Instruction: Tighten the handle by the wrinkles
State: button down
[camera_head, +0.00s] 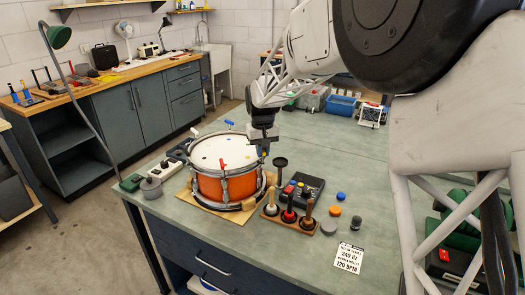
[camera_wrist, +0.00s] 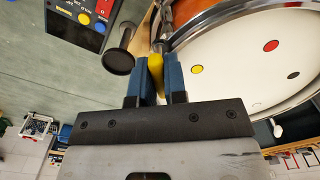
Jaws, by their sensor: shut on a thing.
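The drum (camera_head: 222,185) has an orange shell, a white head and metal hoops, and sits on a wooden board. My gripper (camera_head: 263,148) is at the drum's right rim. In the wrist view, my gripper (camera_wrist: 158,80) is shut on a yellow handle (camera_wrist: 156,72) beside the drum's hoop. A blue handle (camera_head: 230,123) stands at the far rim, and red shows near the middle of the head. The white drumhead (camera_wrist: 235,85) in the wrist view carries red, yellow and dark round marks. I cannot make out wrinkles on it.
A dark round-topped stand (camera_head: 280,162) is close right of my gripper. A rack of wooden-handled tools (camera_head: 288,217) and a black box with coloured buttons (camera_head: 303,188) stand right of the drum. A white card (camera_head: 348,258) lies near the front edge.

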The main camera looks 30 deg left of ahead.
dwell(0.3)
jog(key=c, duration=1.2)
grip_release()
jog(key=shift+o, duration=0.2)
jog(key=shift+r, duration=0.1)
jog(key=shift+r, duration=3.8)
